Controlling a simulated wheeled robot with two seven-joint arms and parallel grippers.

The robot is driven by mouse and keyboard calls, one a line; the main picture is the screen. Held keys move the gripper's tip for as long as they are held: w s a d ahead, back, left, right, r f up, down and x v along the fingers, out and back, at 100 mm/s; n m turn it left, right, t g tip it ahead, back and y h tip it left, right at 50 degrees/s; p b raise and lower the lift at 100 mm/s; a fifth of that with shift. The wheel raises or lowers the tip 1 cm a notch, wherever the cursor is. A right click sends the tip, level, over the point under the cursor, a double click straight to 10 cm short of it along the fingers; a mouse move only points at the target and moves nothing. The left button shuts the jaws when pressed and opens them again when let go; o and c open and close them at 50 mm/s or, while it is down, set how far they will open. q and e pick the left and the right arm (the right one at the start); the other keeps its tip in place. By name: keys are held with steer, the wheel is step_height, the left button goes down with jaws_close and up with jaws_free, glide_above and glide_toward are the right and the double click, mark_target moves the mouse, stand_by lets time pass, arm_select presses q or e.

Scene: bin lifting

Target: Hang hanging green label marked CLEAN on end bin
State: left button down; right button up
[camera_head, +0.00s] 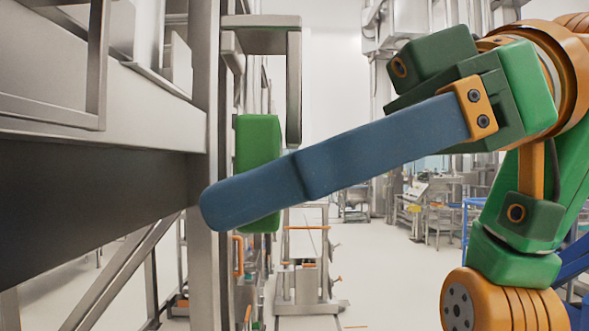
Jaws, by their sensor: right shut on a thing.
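The green label (258,143) shows as a plain upright green block left of the middle, edge on. No lettering on it can be read. My right gripper (232,204) reaches in from the right and is shut on the label. Its long blue finger crosses in front of the label's lower part and hides some of it, and the other finger is hidden. A grey metal bracket (293,80) turns down just above and to the right of the label; I cannot tell whether they touch. The large grey metal frame at the left (110,110) may be the end bin. My left gripper is not in view.
A grey upright post (205,70) stands close to the left of the label and fingertip. Further back are a wheeled metal cart (307,285) and tables with equipment (440,220). The pale floor (385,265) in the middle is clear.

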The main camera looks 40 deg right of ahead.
steer(key=w+a+f+b, duration=0.1)
steer(key=w+a, duration=0.8)
steer(key=a, duration=0.3)
steer(key=shift+w+a+f, duration=0.15)
steer(key=shift+w+f, duration=0.2)
stand_by(0.4)
steer(key=o, duration=0.9)
